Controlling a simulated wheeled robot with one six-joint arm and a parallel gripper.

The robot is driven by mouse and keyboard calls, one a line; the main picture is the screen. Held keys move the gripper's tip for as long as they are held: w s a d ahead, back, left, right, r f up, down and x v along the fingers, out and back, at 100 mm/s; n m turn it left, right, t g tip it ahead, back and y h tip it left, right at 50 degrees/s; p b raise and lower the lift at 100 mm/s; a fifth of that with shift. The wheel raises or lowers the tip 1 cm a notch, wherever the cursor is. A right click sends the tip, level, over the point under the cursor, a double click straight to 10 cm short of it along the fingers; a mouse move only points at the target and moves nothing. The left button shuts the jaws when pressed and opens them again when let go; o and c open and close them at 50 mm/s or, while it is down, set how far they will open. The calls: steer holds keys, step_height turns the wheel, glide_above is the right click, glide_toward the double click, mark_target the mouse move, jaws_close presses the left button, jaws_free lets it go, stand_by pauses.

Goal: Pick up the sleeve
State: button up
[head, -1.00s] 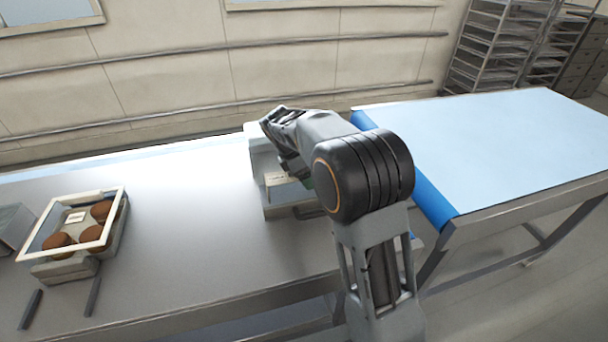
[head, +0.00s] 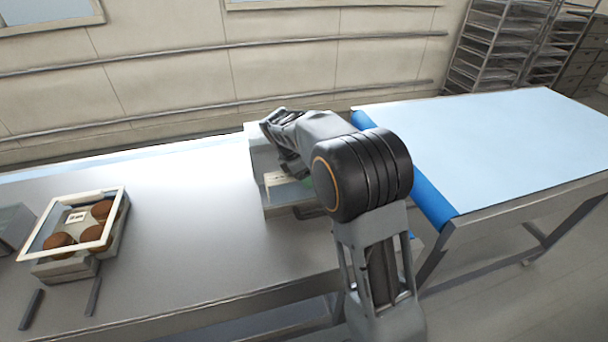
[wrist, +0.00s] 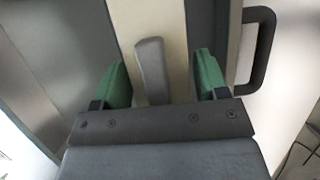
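A cream piece (head: 274,178), which looks like the sleeve, sits in the grey holder (head: 275,212) near the table's right end, partly behind my arm. In the wrist view a cream band (wrist: 157,20) runs under my gripper, with a grey upright tab (wrist: 150,70) over it. My gripper (wrist: 160,78) is open, its green fingers on either side of the tab with a gap at each side. In the head view my arm hides most of the gripper. I cannot tell the cream piece's full shape.
A white-framed tray of brown rounds (head: 53,243) stands at the left of the steel table (head: 190,240). Two dark strips lie in front of it. A black handle (wrist: 262,50) is right of my gripper. A blue-topped table (head: 500,140) stands right. The middle is clear.

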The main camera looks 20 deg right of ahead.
steer(key=c, duration=0.6)
steer(key=shift+r, duration=0.1)
